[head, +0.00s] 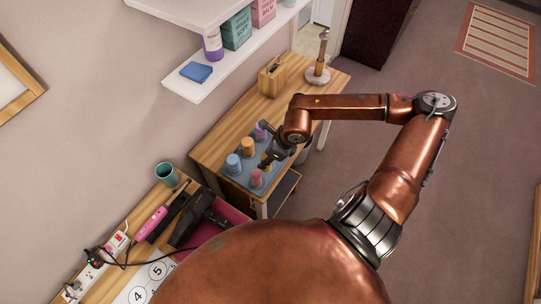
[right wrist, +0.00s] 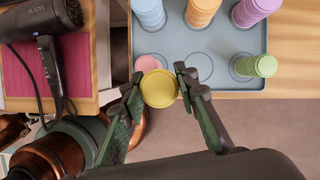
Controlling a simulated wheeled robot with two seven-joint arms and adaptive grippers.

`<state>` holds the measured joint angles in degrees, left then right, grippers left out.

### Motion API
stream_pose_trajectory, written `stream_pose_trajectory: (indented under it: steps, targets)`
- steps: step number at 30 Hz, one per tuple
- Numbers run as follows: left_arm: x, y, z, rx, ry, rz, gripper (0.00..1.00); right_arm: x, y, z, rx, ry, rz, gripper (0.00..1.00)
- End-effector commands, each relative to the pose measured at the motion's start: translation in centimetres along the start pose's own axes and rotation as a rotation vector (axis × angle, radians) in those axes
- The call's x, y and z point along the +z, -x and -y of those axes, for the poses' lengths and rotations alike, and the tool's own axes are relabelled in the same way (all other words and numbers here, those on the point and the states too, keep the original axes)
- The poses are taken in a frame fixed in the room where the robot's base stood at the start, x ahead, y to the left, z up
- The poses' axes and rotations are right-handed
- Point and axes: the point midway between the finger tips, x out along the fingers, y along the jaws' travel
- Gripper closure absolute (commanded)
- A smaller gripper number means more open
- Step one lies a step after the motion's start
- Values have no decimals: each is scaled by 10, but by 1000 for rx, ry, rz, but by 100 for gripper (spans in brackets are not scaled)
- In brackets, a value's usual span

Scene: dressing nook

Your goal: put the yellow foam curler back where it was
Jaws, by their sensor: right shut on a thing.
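The yellow foam curler (right wrist: 159,88) is between the fingers of my right gripper (right wrist: 160,77), which is shut on it; I see its round end from above. In the head view my right gripper (head: 276,152) is at the tray. The blue-grey tray (right wrist: 225,40) holds blue (right wrist: 149,12), orange (right wrist: 202,10), purple (right wrist: 252,10), green (right wrist: 258,66) and pink (right wrist: 147,64) curlers, upright. The held curler overlaps the tray's near edge in the wrist view and partly covers the pink one. An empty ringed spot (right wrist: 197,66) lies between pink and green. My left gripper is not in view.
The tray sits on a wooden table with a wooden block (head: 271,78) and a stand (head: 319,70) behind. A hair dryer (head: 197,217), pink styling tool (head: 150,224), green cup (head: 167,174) and power strip (head: 103,253) are on the nearer surface. A shelf (head: 197,76) overhangs the left.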

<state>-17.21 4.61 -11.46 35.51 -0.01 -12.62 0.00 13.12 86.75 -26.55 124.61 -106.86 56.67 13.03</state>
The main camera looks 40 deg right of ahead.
Motion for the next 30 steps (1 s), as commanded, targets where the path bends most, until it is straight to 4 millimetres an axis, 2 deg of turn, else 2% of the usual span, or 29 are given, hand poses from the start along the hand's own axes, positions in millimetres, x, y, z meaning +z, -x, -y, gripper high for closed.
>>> stream_pose_trajectory:
  steps: [3,7,12,19,25,30]
  targets:
    - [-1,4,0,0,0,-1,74,-2,-13,29,-2,-5,-1,93]
    - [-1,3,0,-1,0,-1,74,-10,-39,46,2,-5,-1,93]
    - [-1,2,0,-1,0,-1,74,-15,-58,63,1,-1,1,93]
    - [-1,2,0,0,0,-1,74,-19,-69,73,0,0,0,93]
    - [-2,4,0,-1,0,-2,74,-28,-94,71,3,0,1,93]
    - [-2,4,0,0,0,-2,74,-30,-97,72,1,2,0,93]
